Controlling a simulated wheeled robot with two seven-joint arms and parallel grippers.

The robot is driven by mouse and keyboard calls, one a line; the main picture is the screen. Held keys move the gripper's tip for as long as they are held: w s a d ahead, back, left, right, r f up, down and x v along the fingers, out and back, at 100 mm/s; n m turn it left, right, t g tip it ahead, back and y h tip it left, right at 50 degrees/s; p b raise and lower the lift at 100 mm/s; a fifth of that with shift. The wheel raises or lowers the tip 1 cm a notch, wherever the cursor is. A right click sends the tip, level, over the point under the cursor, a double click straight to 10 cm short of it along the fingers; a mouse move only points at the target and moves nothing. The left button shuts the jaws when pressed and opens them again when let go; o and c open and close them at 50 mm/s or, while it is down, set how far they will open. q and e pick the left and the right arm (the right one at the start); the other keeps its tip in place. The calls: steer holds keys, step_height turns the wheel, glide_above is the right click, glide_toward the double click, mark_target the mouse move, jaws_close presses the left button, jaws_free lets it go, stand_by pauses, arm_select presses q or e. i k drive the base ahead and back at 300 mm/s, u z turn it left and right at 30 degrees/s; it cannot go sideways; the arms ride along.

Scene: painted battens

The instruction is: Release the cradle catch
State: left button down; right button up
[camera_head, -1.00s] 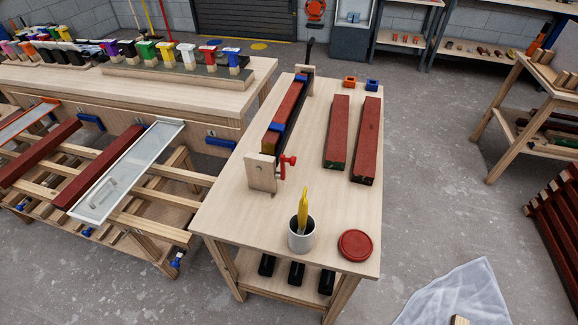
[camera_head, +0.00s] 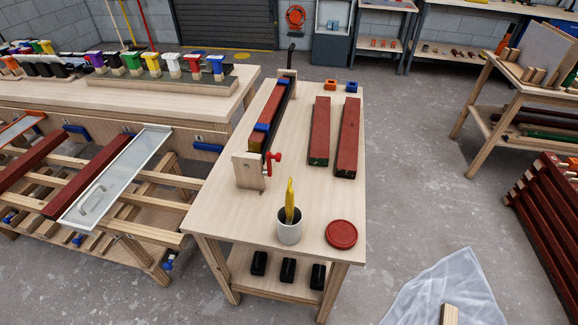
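The wooden cradle (camera_head: 249,172) stands on the left part of the light wood table, with a dark red batten (camera_head: 267,106) lying in it. Blue pieces (camera_head: 262,128) sit across the batten. A red catch-like handle (camera_head: 272,163) is on the right side of the cradle's near end plate. A black lever (camera_head: 291,55) stands upright at its far end. I cannot tell which of these is the catch. Neither of my grippers is in view.
Two red battens (camera_head: 347,140) lie to the right of the cradle. A cup (camera_head: 289,231) holding a yellow tool and a red round lid (camera_head: 341,234) are near the front edge. A rack with battens is at left. A plastic sheet (camera_head: 450,290) lies on the floor at right.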

mark_target(269, 172)
steer(key=k, duration=0.9)
steer(key=z, duration=1.1)
